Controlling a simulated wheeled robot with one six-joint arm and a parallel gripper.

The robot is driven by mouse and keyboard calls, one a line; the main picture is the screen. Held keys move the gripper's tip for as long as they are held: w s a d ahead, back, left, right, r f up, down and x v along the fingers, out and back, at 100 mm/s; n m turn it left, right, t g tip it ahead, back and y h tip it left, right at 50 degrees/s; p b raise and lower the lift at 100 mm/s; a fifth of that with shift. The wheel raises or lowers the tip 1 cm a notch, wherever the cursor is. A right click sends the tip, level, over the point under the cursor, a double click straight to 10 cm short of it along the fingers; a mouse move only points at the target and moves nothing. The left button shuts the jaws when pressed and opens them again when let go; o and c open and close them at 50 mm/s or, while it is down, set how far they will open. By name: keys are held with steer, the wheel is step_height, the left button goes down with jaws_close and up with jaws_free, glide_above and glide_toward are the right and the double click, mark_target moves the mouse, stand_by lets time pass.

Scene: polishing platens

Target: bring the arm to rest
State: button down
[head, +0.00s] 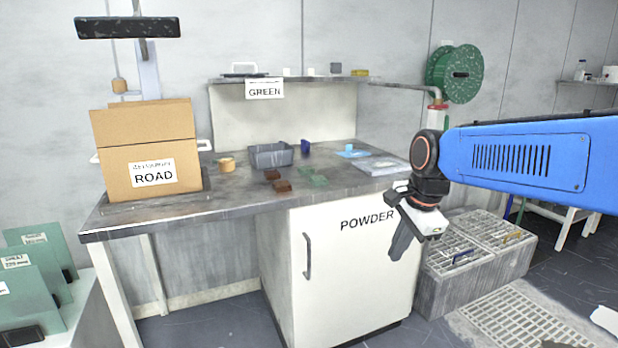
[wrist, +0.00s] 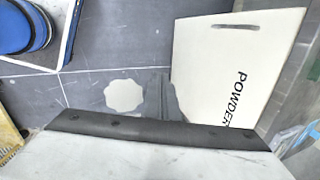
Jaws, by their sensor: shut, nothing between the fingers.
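My gripper (head: 402,245) hangs at the end of my blue arm in the head view, fingers pointing down. It is in front of the right edge of the cabinet marked POWDER (head: 350,270). The fingers look closed together with nothing between them. In the wrist view, the gripper's dark fingers (wrist: 165,97) show above the pale housing, over the dark floor. The cabinet door (wrist: 235,70) shows in the wrist view to their right.
The workbench (head: 130,222) holds a cardboard box marked ROAD (head: 150,150), a grey bin (head: 271,156), brown blocks (head: 282,186) and green pieces (head: 314,178). Grey crates (head: 470,285) stand on the floor right of the cabinet. A floor grate (head: 525,320) lies in front.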

steer(key=s+d+f+n, duration=0.3)
steer(key=s+n, duration=0.2)
steer(key=s, duration=0.2)
steer(key=s+d+f+n+t+h, duration=0.1)
steer(key=s+d+f+n, duration=0.1)
steer(key=s, duration=0.5)
steer(key=s+d+f+n, duration=0.3)
steer(key=s+d+n, duration=0.1)
steer(key=s+n, duration=0.3)
steer(key=shift+s+f+n+t, duration=0.25)
steer(key=shift+f+n+t, duration=0.05)
steer(key=shift+t, duration=0.1)
